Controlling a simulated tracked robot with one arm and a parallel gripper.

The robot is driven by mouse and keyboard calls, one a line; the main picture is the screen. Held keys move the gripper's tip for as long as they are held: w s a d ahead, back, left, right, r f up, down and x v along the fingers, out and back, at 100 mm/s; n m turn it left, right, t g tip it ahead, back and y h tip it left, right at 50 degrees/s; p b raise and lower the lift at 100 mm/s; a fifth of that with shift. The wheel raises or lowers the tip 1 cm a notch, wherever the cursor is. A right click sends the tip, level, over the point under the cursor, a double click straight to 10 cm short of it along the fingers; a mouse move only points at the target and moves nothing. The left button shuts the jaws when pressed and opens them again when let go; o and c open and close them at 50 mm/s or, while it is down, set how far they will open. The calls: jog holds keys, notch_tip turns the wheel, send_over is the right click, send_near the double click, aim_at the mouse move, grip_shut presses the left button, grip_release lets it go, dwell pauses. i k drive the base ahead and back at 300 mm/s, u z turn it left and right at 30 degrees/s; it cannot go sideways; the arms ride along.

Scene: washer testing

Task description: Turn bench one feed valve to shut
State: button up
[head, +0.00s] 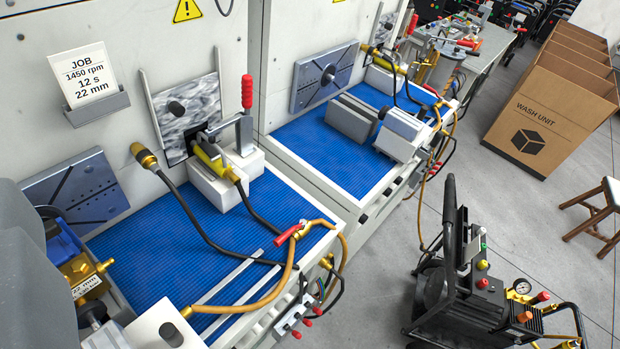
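A red-handled valve (288,234) sits on the brass pipework at the front edge of the nearer blue-topped bench (130,245). Its lever points down and left from the brass fitting, and an orange hose (285,283) curves beside it. A similar red lever (430,90) shows at the front of the farther bench (305,145). No bench number is readable, so I cannot tell from lettering which is bench one. My gripper's fingers are not visible.
A clamp with a red upright handle (247,92) stands on the nearer bench, with a black hose (185,205) nearby. A brass block (85,275) is at lower left. A wheeled pressure unit (460,290) stands on the floor at right, with open grey floor around it.

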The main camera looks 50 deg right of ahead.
aim_at(282, 238)
jog(key=z, duration=0.85)
